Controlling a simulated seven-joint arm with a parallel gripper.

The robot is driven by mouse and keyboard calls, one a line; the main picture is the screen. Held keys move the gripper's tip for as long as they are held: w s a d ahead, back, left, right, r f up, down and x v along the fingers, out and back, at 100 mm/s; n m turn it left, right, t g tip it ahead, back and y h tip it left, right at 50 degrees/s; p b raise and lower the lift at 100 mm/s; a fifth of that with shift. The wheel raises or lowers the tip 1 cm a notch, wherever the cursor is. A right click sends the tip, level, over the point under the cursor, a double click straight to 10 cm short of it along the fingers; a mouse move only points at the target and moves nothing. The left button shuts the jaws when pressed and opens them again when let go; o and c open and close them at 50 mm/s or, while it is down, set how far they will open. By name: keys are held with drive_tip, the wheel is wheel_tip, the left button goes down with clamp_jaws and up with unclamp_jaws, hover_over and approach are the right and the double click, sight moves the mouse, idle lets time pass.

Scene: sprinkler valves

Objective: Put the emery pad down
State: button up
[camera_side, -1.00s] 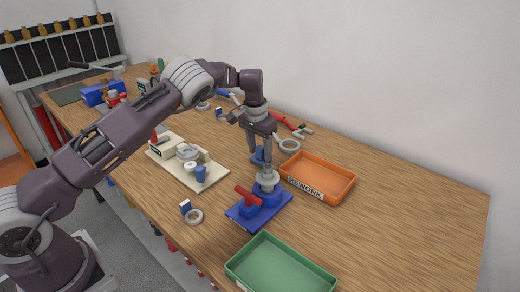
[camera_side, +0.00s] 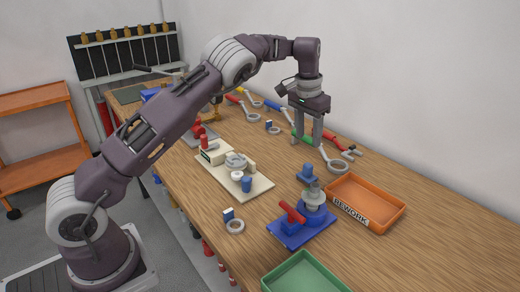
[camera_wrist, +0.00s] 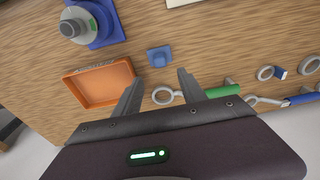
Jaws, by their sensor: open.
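The valve (camera_side: 313,197) stands on a blue base with a red handle. The orange REWORK tray (camera_side: 398,210) is to its right, a green tray (camera_side: 268,283) in front. A green-handled ring wrench (camera_side: 333,169) lies near my gripper. Bare table lies at front right.

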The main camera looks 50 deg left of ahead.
drive_tip(key=s+d+r+n+t+h, duration=0.2)
drive_tip(key=s+d+r, duration=0.1)
drive_tip(key=s+r, duration=1.25)
drive_tip(key=s+d+f+m+t+y, duration=0.1)
drive_tip(key=s+d+f, duration=0.1)
drive_tip(key=s, duration=1.1)
drive_tip(key=s+d+f+m+t+y, duration=0.1)
drive_tip(key=s+d+f, duration=0.1)
drive_tip(key=s, duration=1.1)
drive_tip(key=shift+s+d, duration=0.2)
drive_tip(key=shift+d, duration=0.6)
drive_tip(key=o, duration=0.7)
drive_tip(key=shift+r, duration=0.1)
